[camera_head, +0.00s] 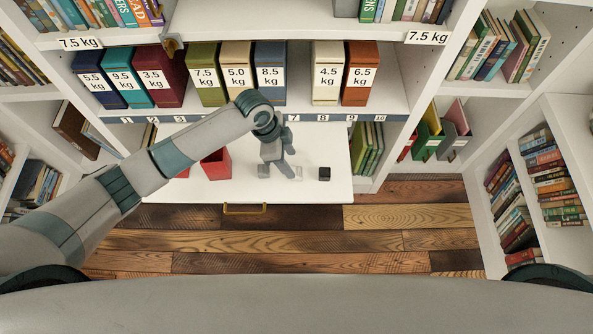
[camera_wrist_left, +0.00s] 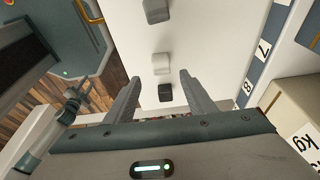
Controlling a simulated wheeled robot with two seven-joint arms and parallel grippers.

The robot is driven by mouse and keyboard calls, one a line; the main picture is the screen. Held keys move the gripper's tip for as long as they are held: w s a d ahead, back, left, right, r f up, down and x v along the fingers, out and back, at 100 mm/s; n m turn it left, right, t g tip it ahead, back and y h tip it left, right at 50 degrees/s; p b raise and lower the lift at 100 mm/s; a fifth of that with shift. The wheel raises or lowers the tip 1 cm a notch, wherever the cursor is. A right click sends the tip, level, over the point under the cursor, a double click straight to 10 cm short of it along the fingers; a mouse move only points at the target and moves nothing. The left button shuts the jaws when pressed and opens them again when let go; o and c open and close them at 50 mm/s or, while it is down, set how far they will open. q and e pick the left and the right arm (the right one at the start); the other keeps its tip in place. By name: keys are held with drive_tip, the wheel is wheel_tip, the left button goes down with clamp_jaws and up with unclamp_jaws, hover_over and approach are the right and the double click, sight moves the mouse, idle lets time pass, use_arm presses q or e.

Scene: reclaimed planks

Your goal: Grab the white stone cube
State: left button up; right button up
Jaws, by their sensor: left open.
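The white stone cube (camera_head: 298,172) sits on the white pull-out shelf board (camera_head: 235,189), partly behind my left gripper (camera_head: 289,163). In the left wrist view the white cube (camera_wrist_left: 161,64) lies between a grey cube (camera_wrist_left: 156,11) and a black cube (camera_wrist_left: 165,92). My left gripper (camera_wrist_left: 159,75) is open and empty; its fingertips appear on either side of the space just short of the white cube. I cannot tell its exact height above the board. The black cube also shows in the head view (camera_head: 324,173), right of the white one. My right gripper is not in view.
Weight-labelled binders (camera_head: 327,73) line the shelf behind, above a numbered strip (camera_head: 335,118). The board's right end has free room. Bookcases stand at both sides.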

sight(296, 171)
use_arm(q)
drive_tip(key=shift+x, duration=0.8)
drive_tip(key=shift+f+p, duration=0.45)
drive_tip(key=shift+f, duration=0.1)
drive_tip(key=x, duration=0.2)
drive_tip(key=shift+w+d+f+p, duration=0.1)
drive_tip(key=shift+f+p, duration=0.3)
drive_tip(key=shift+d+f, duration=0.2)
drive_tip(key=shift+f, duration=0.45)
drive_tip(key=c, duration=1.2)
